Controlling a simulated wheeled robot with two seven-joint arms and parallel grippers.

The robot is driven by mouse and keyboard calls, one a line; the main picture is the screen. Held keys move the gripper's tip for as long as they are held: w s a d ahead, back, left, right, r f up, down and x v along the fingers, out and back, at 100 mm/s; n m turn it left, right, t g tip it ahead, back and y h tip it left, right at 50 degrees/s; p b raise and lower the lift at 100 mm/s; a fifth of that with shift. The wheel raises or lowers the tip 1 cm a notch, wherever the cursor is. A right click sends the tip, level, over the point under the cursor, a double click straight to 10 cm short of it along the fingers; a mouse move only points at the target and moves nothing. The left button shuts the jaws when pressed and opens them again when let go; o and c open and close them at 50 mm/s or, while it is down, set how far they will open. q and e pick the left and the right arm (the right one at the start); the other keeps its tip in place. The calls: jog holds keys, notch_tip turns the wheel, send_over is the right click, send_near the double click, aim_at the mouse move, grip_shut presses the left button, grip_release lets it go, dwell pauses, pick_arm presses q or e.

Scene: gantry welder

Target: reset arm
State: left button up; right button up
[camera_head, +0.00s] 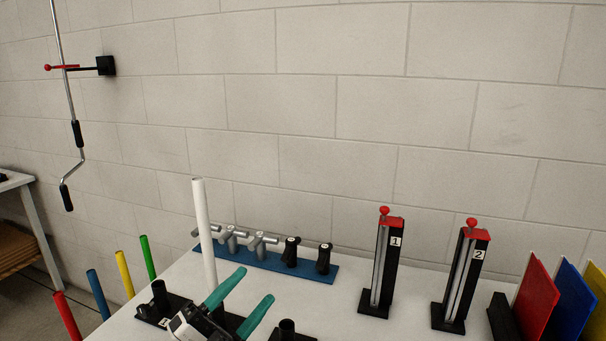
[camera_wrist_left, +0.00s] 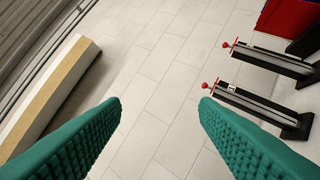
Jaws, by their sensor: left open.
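My left gripper (camera_head: 245,302) comes in at the bottom of the head view, with two green padded fingers spread apart and nothing between them. It is above the near part of the white table. In the left wrist view the two green fingers (camera_wrist_left: 160,110) stand wide apart, with only the pale block wall (camera_wrist_left: 165,60) behind them. My right gripper shows in neither view.
A white upright tube (camera_head: 204,235) stands just left of my left gripper. A blue rack (camera_head: 270,262) with several fittings is behind it. Black stands numbered 1 (camera_head: 384,265) and 2 (camera_head: 462,280), then coloured panels (camera_head: 538,300), are to the right.

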pick_arm(q)
jog(key=s+a+f+n+g+y, duration=0.25)
jog(key=a+f+n+y, duration=0.35)
jog(key=f+n+y, duration=0.3)
jog(key=s+a+f+n+g+y, duration=0.1)
jog(key=s+a+f+n+y, duration=0.2)
jog(key=a+f+n+y, duration=0.5)
jog(key=s+d+f+n+g+h, duration=0.1)
jog(key=s+d+f+n+g, duration=0.15)
jog(key=s+f+g, duration=1.05)
jog(key=s+f+t, duration=0.1)
jog(key=s+f, duration=0.2)
jog(key=f, duration=1)
jog(key=s+f+t, duration=0.1)
jog(key=s+f, duration=0.1)
jog(key=f, duration=1.1)
jog(key=s+a+f+g, duration=0.1)
jog(key=s+a+f, duration=0.2)
jog(key=s+f, duration=1.4)
jog(key=shift+a+f, duration=0.15)
jog(key=shift+a, duration=0.05)
